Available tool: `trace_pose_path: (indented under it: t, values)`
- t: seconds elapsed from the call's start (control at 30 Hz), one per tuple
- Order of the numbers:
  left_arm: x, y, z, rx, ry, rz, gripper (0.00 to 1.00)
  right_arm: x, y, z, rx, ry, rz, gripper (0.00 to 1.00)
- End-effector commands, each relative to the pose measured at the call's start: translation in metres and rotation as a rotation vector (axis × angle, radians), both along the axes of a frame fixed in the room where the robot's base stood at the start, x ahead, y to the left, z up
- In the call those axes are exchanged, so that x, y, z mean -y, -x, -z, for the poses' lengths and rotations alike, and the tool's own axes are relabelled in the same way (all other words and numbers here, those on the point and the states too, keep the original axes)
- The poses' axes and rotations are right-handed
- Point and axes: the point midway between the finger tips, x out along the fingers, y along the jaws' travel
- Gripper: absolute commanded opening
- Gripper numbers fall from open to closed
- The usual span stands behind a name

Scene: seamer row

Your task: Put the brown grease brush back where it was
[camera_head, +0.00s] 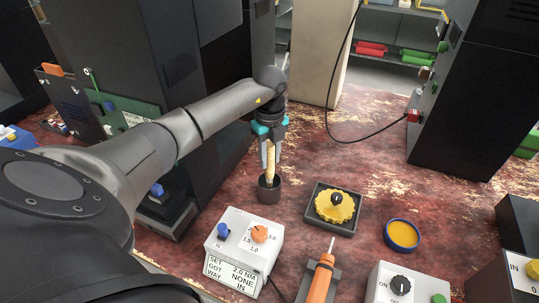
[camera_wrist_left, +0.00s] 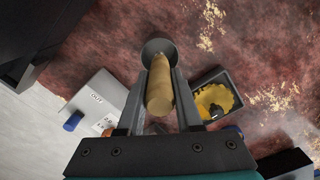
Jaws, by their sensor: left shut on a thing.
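The brown grease brush (camera_head: 270,158) shows as a light tan handle, upright between the fingers of my left gripper (camera_head: 269,168). My left gripper is shut on it. Directly below stands a small dark round cup (camera_head: 269,194) on the worn red bench. In the head view the brush's lower end meets the cup's mouth; I cannot tell how deep it sits. In the left wrist view the brush (camera_wrist_left: 159,92) points away from me at the cup (camera_wrist_left: 158,47), and its far end overlaps the cup's opening. The bristles are hidden. My right gripper is not in view.
A white control box (camera_head: 243,240) with an orange knob stands in front of the cup. To the right are a black tray (camera_head: 347,231) with a yellow gear, a blue-rimmed yellow dish (camera_head: 402,235) and an orange screwdriver (camera_head: 321,278). Dark machine cabinets flank the bench.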

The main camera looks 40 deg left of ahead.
Motion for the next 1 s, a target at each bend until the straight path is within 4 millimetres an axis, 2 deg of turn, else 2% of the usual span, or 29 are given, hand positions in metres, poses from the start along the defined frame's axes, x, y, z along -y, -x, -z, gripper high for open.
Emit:
trace_pose_path:
  t: [0.03,0.1,0.2,0.57,0.6,0.87,1.0]
  values:
    - [0.001,0.002,0.013,-0.006,0.001,0.0,0.0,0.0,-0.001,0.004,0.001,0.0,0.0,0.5]
    - [0.001,0.001,0.026,-0.004,0.002,-0.001,0.0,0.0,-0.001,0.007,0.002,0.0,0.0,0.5]
    - [0.0,0.001,0.037,-0.002,0.0,-0.001,0.0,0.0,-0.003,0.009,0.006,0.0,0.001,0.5]
    - [0.0,0.001,0.04,-0.001,0.0,0.0,0.0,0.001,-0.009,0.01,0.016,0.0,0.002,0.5]
    - [0.0,0.001,0.04,-0.002,-0.001,0.0,0.35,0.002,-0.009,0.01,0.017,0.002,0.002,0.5]
    - [0.0,0.001,0.04,-0.002,-0.001,0.0,0.64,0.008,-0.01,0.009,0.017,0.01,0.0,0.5]
    - [0.0,0.001,0.04,-0.002,-0.001,0.0,0.64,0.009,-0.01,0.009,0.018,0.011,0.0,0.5]
